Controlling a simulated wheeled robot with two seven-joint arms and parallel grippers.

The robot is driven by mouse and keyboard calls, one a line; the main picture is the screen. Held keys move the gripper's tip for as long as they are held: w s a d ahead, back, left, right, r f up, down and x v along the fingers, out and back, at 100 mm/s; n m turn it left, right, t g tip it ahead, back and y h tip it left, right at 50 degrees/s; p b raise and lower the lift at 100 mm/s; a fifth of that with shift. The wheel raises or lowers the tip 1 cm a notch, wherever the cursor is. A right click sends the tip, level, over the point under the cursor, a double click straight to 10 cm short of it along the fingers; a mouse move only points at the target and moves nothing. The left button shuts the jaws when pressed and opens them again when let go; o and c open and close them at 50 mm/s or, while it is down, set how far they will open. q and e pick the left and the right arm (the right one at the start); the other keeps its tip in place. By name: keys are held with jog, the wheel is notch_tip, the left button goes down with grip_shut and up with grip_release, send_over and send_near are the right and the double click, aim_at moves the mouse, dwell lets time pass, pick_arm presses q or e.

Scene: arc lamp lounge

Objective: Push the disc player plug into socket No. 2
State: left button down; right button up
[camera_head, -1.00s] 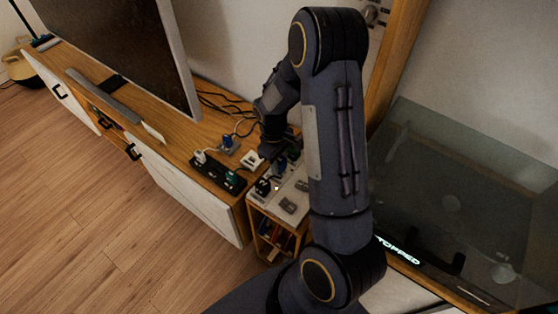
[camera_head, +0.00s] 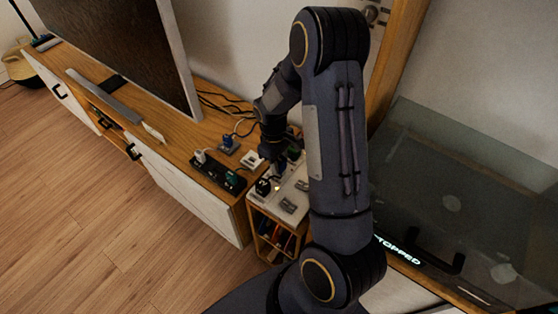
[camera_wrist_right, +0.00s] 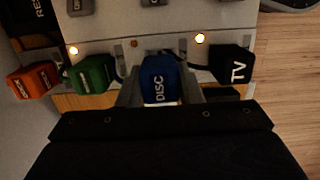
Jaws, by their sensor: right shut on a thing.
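The blue disc player plug (camera_wrist_right: 159,82), marked DISC, is held between the two fingers of my right gripper (camera_wrist_right: 160,92) in the wrist view. Its far end is at the edge of a pale socket panel (camera_wrist_right: 120,36); I cannot tell how deep it sits. A green plug (camera_wrist_right: 95,75) is to its left and a black TV plug (camera_wrist_right: 232,64) to its right, both at the panel. In the head view my right gripper (camera_head: 273,155) is low over the pale panel (camera_head: 296,186) beside the cabinet. Socket numbers are not readable. My left gripper is not in view.
An orange plug (camera_wrist_right: 34,80) sits left of the green one. A black power strip (camera_head: 216,173) with plugs lies on the wooden cabinet, near a white plug block (camera_head: 252,159) and loose cables. A television (camera_head: 115,50) stands behind. A glass-topped unit (camera_head: 450,200) is at right.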

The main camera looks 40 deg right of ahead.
jog(key=shift+f+b, duration=0.5)
jog(key=shift+f, duration=0.1)
jog(key=shift+s+a+f+b, duration=0.1)
jog(key=shift+f+b, duration=0.35)
jog(key=shift+f, duration=0.05)
jog(key=o, duration=1.1)
jog(key=shift+r, duration=0.1)
jog(key=r+p, duration=0.4)
jog(key=r, duration=0.1)
jog(key=w+r+p, duration=0.1)
jog(key=r+p, duration=0.1)
jog(key=r, duration=0.1)
jog(key=shift+a+r, duration=0.1)
jog(key=shift+a, duration=0.05)
